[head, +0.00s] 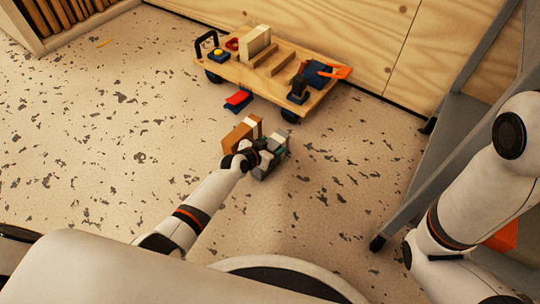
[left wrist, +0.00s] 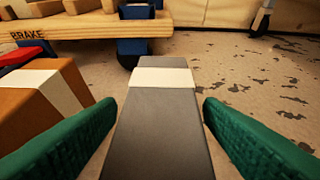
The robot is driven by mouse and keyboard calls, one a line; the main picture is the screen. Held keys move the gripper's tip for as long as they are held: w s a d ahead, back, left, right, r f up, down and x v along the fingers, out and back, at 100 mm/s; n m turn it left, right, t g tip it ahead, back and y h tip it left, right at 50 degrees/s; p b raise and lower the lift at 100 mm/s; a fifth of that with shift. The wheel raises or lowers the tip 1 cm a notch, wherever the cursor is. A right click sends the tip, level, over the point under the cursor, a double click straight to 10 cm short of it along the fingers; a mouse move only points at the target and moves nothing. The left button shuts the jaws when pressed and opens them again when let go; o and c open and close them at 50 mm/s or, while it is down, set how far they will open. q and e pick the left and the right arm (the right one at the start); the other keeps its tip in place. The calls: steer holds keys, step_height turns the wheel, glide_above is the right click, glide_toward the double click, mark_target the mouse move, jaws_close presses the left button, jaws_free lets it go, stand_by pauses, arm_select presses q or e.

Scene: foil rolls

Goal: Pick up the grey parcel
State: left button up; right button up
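The grey parcel (left wrist: 160,120), a long box with a white band near its far end, lies between the two green fingers of my left gripper (left wrist: 160,118) in the left wrist view. A narrow gap shows on each side, so the fingers are open around it and not pressed on it. In the head view my left gripper (head: 272,150) is over the grey parcel (head: 268,165) and hides much of it. My right gripper is not in view; only the right arm shows.
A brown parcel (head: 238,133) with a white band stands close on the left. A wooden cart (head: 268,72) with blocks is just beyond, with a red and blue item (head: 238,100) before it. Grey steps (head: 440,150) stand at right. Floor at left is clear.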

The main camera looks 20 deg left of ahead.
arm_select(q)
steer(key=c, duration=1.2)
steer(key=shift+r, duration=0.1)
